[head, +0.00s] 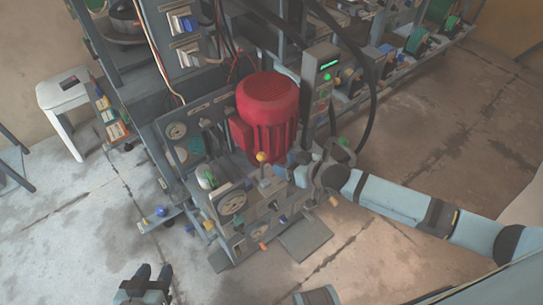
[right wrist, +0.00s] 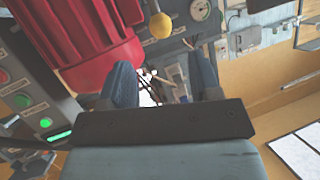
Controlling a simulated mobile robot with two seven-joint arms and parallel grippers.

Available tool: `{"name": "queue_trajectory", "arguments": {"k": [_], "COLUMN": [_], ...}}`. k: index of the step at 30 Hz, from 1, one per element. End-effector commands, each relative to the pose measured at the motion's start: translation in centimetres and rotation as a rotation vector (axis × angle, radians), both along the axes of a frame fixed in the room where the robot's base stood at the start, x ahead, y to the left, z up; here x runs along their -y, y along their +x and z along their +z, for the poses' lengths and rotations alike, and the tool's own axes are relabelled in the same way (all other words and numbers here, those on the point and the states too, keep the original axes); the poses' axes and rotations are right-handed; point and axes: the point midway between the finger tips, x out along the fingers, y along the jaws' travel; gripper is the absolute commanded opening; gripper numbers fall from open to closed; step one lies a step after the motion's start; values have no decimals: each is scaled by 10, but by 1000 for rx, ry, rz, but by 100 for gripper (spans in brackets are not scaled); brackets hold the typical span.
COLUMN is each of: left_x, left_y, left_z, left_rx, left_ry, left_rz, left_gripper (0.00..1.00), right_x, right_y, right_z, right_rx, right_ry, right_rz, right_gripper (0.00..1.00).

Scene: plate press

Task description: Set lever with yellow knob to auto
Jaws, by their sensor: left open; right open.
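The lever's yellow knob (head: 261,157) stands up on a short stem at the top of the grey press unit, in front of the red motor. In the right wrist view the yellow knob (right wrist: 160,25) is at the top, beyond my fingertips. My right gripper (head: 289,162) is just right of the knob, apart from it, with its arm coming in from the right. In the right wrist view its two blue fingers (right wrist: 165,75) are spread with nothing between them. My left gripper (head: 147,279) is open and empty, low over the floor. I cannot read any "auto" marking.
The red motor (head: 268,112) rises behind the knob. A grey control post (head: 320,80) with a green display stands behind my right gripper. A white stool (head: 63,92) is at the left; the foreground floor is mostly clear.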

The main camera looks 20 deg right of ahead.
Motion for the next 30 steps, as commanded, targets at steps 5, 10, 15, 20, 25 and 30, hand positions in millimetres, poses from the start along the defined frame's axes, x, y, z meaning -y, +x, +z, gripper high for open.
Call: {"name": "queue_trajectory", "arguments": {"k": [5, 10, 15, 20, 25, 30], "left_x": [-1, -1, -1, 0, 1, 1], "left_y": [0, -1, -1, -1, -1, 0], "left_z": [2, -1, -2, 0, 3, 4], "left_rx": [-6, -11, -12, -9, -4, -3], "left_ry": [6, 8, 7, 6, 4, 4], "left_rz": [2, 3, 2, 1, 0, 1], "left_gripper": [43, 43, 43, 43, 43, 43], "right_x": [15, 19, 19, 19, 19, 19], "right_y": [-20, -26, -27, -26, -26, -26], "right_z": [10, 13, 13, 13, 13, 13], "right_rx": [-1, 1, 1, 1, 1, 1], "right_ry": [0, 1, 1, 1, 1, 1], "right_rz": [0, 0, 0, 0, 0, 0], "right_gripper": [57, 57, 57, 57, 57, 57]}}
